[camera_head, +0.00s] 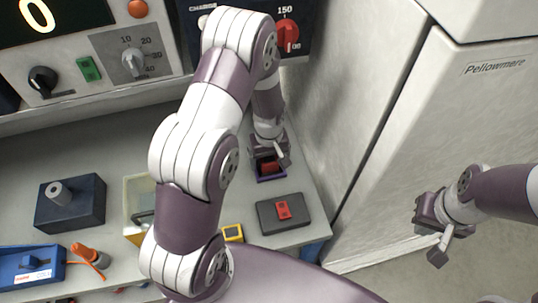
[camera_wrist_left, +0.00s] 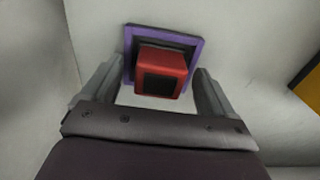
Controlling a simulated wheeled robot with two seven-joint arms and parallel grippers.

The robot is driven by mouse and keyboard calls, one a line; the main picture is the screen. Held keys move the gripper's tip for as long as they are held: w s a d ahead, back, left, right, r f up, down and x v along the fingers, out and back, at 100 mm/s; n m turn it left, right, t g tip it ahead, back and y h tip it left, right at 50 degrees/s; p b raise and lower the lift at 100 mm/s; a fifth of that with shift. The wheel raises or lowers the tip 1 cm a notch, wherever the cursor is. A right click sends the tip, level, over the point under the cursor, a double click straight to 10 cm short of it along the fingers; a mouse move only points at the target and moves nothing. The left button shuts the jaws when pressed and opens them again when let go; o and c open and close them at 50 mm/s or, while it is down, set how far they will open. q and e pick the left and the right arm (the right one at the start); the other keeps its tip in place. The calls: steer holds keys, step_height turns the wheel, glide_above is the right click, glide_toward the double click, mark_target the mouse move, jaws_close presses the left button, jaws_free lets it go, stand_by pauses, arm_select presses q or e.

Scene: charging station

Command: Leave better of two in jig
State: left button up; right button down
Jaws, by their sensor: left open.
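My left gripper (camera_head: 271,157) points down at the far right of the bench, over a purple-rimmed dark holder (camera_head: 272,178). A red block (camera_head: 269,167) stands in that holder. In the left wrist view my open left gripper (camera_wrist_left: 155,95) has one finger on each side of the red block (camera_wrist_left: 163,72), with gaps showing; the block has a dark square on its near face. The purple rim (camera_wrist_left: 193,50) shows behind it. A second red piece (camera_head: 283,210) lies on a dark grey block (camera_head: 268,222). My right gripper (camera_head: 436,232) hangs empty over the floor; its finger gap is unclear.
A pale open box (camera_head: 136,190) and a yellow item (camera_head: 233,233) lie left of the dark grey block. A dark block with a grey cylinder (camera_head: 84,204), a blue device (camera_head: 30,267) and an orange-tipped lead (camera_head: 84,251) are further left. A white cabinet (camera_head: 460,120) stands right.

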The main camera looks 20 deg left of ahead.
mark_target(269, 159)
arm_select(q)
step_height(269, 159, up, 13)
steer(key=s+d+r+m+t, duration=0.1)
steer(key=s+r+m, duration=0.1)
steer(key=s+m, duration=0.5)
steer(key=s, duration=0.5)
steer(key=shift+d+r+m, duration=0.25)
steer(key=shift+d+m, duration=0.05)
steer(key=shift+d, duration=0.05)
